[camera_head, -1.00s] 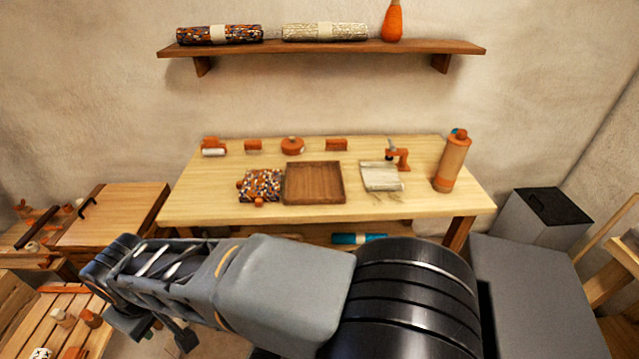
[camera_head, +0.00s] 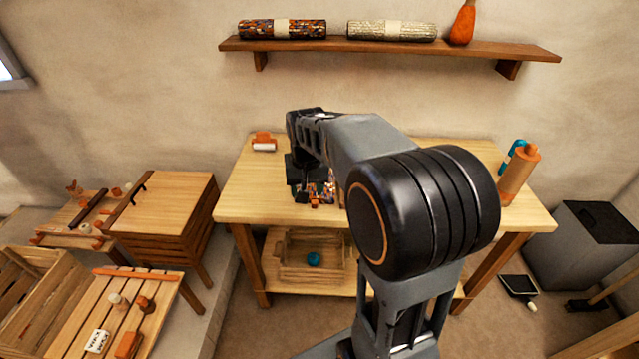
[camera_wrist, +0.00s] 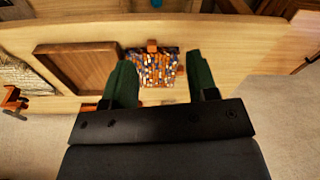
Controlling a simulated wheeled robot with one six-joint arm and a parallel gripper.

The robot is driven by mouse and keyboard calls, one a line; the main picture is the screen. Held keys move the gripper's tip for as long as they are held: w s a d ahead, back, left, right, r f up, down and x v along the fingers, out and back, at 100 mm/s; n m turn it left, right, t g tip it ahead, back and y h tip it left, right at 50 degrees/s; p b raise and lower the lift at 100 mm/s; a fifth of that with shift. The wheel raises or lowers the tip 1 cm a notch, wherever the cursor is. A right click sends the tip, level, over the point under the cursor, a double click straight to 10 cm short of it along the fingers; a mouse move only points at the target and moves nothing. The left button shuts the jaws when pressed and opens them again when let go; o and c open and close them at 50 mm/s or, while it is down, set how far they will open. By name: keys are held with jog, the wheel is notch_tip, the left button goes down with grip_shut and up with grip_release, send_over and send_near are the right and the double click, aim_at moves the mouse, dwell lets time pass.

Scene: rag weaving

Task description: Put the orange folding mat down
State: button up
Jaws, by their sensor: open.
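A mottled mat (camera_wrist: 157,69) of orange, white and dark blue bits, with an orange tab at its far edge, is likely the orange folding mat. It lies on the pale wooden table (camera_wrist: 240,45), seen between my fingers in the wrist view. In the head view only a small part of the mat (camera_head: 328,190) shows beside my gripper (camera_head: 303,178). My gripper (camera_wrist: 161,62) is open, its two green fingers to the left and right of the mat. I cannot tell whether the fingers touch it.
A brown wooden tray (camera_wrist: 85,68) lies left of the mat in the wrist view, with a pale woven piece (camera_wrist: 22,75) beyond. An orange-brown cylinder (camera_head: 520,172) stands at the table's right end. A crate (camera_head: 290,268) sits on the lower shelf. My arm hides much of the tabletop.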

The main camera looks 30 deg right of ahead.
jog(key=w+d+f+m+g+p, duration=0.1)
jog(key=w+d+m, duration=0.1)
jog(key=w+d, duration=0.4)
send_over(314, 204)
notch_tip(314, 204, down, 8)
jog(key=shift+r, duration=0.1)
jog(key=shift+f, duration=3.25)
jog(key=shift+c, duration=0.2)
grip_shut()
